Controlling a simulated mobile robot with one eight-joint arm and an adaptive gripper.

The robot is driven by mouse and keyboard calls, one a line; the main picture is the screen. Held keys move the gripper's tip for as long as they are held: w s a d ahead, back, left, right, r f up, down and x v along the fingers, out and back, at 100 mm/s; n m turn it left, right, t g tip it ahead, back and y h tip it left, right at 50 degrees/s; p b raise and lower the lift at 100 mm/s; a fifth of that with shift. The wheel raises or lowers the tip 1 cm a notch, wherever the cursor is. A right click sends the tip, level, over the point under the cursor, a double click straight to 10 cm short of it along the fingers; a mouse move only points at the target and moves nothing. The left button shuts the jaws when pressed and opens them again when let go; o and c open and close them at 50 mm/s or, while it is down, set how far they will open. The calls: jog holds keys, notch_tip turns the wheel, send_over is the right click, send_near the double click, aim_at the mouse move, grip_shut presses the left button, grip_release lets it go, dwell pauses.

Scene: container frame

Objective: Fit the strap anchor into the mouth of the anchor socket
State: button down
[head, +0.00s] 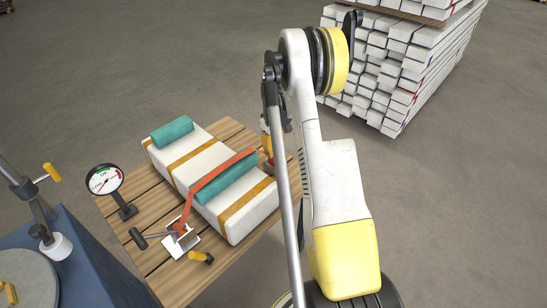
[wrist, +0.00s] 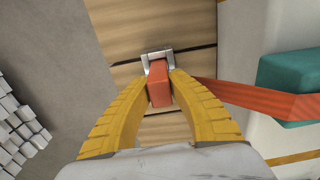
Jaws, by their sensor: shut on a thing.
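The strap anchor (wrist: 159,92) is an orange-red block held between the two yellow fingers of my gripper (wrist: 160,78). The anchor socket (wrist: 146,60) is a grey metal U-shaped bracket on the wooden planks, just beyond the fingertips. The anchor's far end overlaps the socket's mouth in the wrist view; I cannot tell whether it is inside or above it. The orange-red strap (wrist: 255,98) runs from near the gripper to the right, and in the head view (head: 218,176) it crosses the white load. There, my arm mostly hides my gripper (head: 266,143), the anchor and the socket.
A white wrapped load (head: 235,229) with teal rolls (head: 172,131) lies on the wooden pallet (head: 158,268). A ratchet (head: 181,228), a dial gauge (head: 104,180) and a blue bench (head: 95,270) are at left. Stacked white timber (head: 400,85) stands behind my arm. Grey floor surrounds the pallet.

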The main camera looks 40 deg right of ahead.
jog(key=shift+f+b, duration=0.3)
jog(key=shift+f, duration=0.85)
jog(key=shift+f, duration=0.25)
jog(key=c, duration=1.4)
grip_release()
jog(key=shift+o, duration=0.2)
jog(key=shift+r, duration=0.1)
jog(key=shift+r, duration=0.1)
